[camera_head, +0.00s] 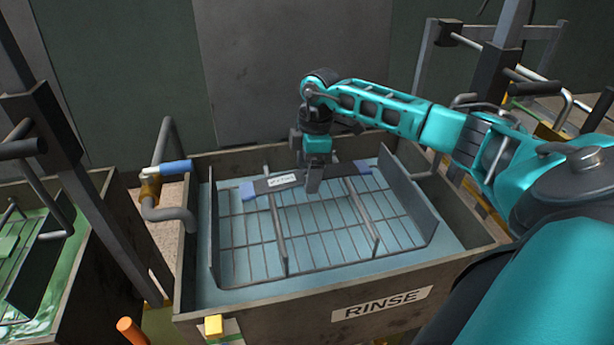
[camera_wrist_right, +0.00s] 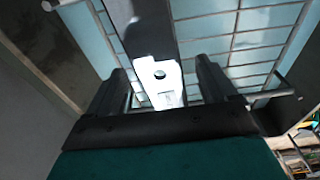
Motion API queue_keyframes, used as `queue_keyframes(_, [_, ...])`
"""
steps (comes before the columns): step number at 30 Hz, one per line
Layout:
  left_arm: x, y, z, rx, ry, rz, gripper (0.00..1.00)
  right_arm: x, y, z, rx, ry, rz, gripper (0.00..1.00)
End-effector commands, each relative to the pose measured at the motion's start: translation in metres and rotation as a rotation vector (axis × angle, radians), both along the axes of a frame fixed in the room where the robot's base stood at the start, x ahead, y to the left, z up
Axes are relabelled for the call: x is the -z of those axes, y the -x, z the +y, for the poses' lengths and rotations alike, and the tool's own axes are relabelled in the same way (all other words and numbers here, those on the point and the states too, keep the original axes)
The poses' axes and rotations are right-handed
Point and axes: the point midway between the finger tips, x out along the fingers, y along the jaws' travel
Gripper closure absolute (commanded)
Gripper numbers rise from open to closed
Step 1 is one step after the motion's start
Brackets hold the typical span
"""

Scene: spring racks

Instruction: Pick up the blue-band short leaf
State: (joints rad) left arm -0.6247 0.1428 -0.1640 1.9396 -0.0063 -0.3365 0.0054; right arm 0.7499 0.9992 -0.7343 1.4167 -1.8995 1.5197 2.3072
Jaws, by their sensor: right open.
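The blue-band short leaf is a dark flat bar (camera_head: 268,186) with blue ends and a white label, lying across the rails of the wire rack in the rinse tank. My right gripper (camera_head: 312,184) is over the bar's middle, pointing down, and hides part of it. A dark strip, seemingly the leaf (camera_wrist_right: 142,32), runs up from there. Whether the fingers touch it cannot be told. My left gripper is not in view.
The rinse tank (camera_head: 385,297) holds blue liquid and a wire rack with upright side plates (camera_head: 408,195). A tank of green liquid (camera_head: 38,285) stands at the left. A bent pipe with a blue grip (camera_head: 175,167) rises at the rinse tank's left wall.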

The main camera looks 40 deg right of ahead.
Motion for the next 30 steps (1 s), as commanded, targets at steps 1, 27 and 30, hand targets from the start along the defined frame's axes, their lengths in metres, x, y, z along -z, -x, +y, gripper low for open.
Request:
queue_keyframes(1, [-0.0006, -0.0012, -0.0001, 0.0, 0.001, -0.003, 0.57, -0.0001, 0.0, 0.0001, 0.0, 0.0, 0.0, 0.15])
queue_keyframes(27, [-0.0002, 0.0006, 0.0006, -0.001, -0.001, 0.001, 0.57, -0.0032, -0.0013, -0.0003, 0.001, -0.001, -0.006, 0.94])
queue_keyframes(30, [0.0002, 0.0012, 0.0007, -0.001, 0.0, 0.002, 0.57, -0.0031, -0.0013, -0.0003, 0.001, 0.0, -0.006, 1.0])
